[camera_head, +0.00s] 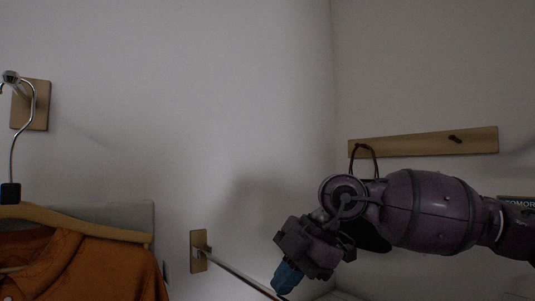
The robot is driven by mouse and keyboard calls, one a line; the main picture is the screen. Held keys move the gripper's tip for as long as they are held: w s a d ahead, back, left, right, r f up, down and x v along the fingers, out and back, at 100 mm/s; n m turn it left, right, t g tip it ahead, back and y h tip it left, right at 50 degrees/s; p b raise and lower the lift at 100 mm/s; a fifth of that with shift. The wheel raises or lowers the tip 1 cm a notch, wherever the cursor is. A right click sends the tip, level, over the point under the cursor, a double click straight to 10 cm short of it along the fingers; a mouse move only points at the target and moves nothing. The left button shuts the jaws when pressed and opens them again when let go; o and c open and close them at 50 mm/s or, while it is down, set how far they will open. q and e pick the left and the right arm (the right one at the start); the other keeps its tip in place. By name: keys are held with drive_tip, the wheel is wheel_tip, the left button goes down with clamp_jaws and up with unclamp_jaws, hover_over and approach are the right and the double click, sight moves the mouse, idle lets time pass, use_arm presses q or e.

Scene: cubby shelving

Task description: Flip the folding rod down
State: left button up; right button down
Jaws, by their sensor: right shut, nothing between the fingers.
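The folding rod (238,277) is a slim metal bar that comes out of a small wooden wall plate (198,251) at bottom centre. It slants to the lower right, and its far end is cut off by the bottom edge or hidden near my gripper. My right gripper (286,279) has blue fingertips pointing down and is shut with nothing in it. The fingertips are just above and beside the rod's visible end; I cannot tell whether they touch it. My left gripper is not in view.
An orange shirt (88,268) hangs on a wooden hanger (82,223) at the left, below another wall plate (31,105). A wooden peg rail (422,142) with a dark hanging item is on the right wall, behind my right arm. The wall between is bare.

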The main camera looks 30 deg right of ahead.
wheel_tip(320, 180, up, 20)
drive_tip(key=p, duration=0.3)
drive_tip(key=shift+f, duration=0.15)
